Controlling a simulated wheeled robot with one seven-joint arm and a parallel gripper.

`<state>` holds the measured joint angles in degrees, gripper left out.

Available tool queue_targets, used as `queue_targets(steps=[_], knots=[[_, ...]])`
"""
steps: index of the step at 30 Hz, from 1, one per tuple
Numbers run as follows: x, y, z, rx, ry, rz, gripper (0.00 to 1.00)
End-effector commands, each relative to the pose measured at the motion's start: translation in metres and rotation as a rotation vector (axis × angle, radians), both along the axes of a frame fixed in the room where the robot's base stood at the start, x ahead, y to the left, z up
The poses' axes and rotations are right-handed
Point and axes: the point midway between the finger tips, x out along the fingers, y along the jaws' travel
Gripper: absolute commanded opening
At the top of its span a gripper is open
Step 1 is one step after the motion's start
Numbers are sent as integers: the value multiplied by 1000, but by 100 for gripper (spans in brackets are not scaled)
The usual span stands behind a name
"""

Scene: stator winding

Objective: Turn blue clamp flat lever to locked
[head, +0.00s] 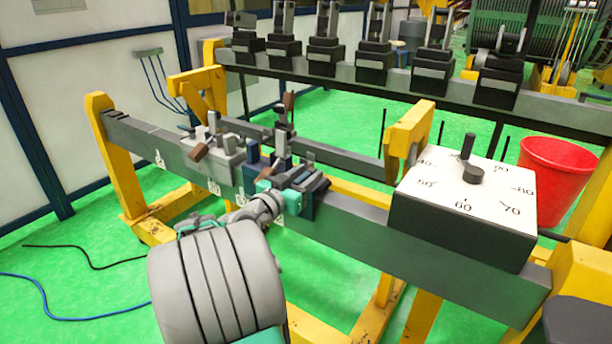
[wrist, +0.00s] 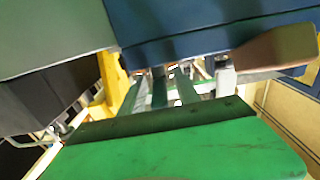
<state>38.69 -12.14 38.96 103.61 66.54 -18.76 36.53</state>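The blue clamp (head: 308,204) sits on the front grey bar, partly covered by my gripper (head: 279,191). My gripper's teal end is right at the clamp, reaching in from the front left. In the wrist view, the clamp's blue body (wrist: 200,35) fills the upper right, very close. A brown lever handle (wrist: 275,52) sticks out sideways beneath it, roughly flat. A green gripper part (wrist: 180,150) spans the bottom of that view, with a gap below the handle. I cannot tell whether the gripper touches the lever. The finger opening is hidden in the head view.
A grey clamp with a brown handle (head: 199,152) stands left on the same bar. A white-topped dial box (head: 463,195) is at the right. A rear rail (head: 350,88) carries several dark clamps. A red bucket (head: 553,175) stands far right.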

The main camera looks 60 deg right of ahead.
Motion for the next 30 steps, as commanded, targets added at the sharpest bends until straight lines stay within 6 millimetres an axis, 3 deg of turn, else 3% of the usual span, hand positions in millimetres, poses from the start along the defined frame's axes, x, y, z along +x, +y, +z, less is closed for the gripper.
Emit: queue_targets(steps=[4,18,30], knots=[[0,0,0,0,0,0,37],[0,1,0,0,0,0,0],[0,1,0,0,1,0,0]])
